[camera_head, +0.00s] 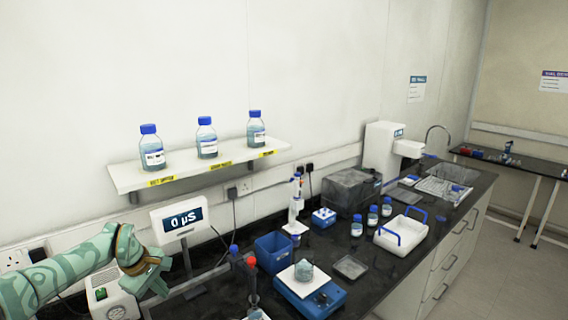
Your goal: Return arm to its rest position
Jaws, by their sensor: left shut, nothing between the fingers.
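My left arm comes in from the left edge in a green patterned sleeve. My left gripper (158,281) is shut and empty. It is in front of the wall, just left of and below the display reading "0 µS" (181,218), and above the bench's left end. My right gripper does not show.
A wall shelf (198,171) holds three blue-capped bottles. The black bench (345,283) carries a blue balance (310,292) with a small vessel on it, a blue bin (273,253), a white tray (402,234), small bottles and a pipette stand. Floor at right is clear.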

